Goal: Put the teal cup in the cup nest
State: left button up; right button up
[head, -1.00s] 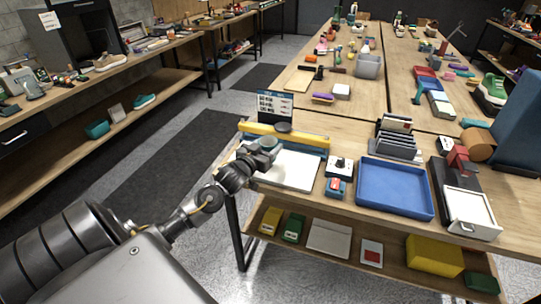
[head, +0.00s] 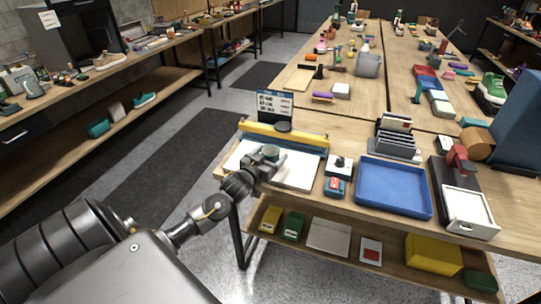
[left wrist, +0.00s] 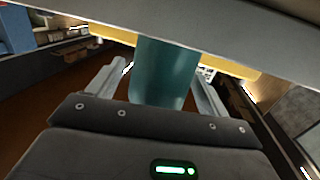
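The teal cup (head: 271,153) is between the fingers of my left gripper (head: 268,160), over the white board at the table's left front corner. In the left wrist view the teal cup (left wrist: 165,72) stands between the two fingers of the left gripper (left wrist: 162,75), which is shut on it. Its upper end runs out behind a grey bar across the picture. A dark round piece (head: 284,127), perhaps the cup nest, sits just behind the cup by the yellow bar. I cannot tell whether the cup touches the board. My right gripper is not in view.
The white board (head: 296,172) has free room on its right half. A yellow bar (head: 305,138) and a small sign (head: 274,104) stand behind it. A white block with a black knob (head: 339,166) and a blue tray (head: 393,187) lie to the right.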

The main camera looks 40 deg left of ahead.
pick_arm(q)
jog(key=shift+s+r, duration=0.1)
jog(key=shift+s, duration=0.05)
jog(key=s+d+b, duration=0.1)
jog(key=s, duration=1)
jog(key=shift+s+d+r, duration=0.3)
jog(key=shift+s, duration=0.05)
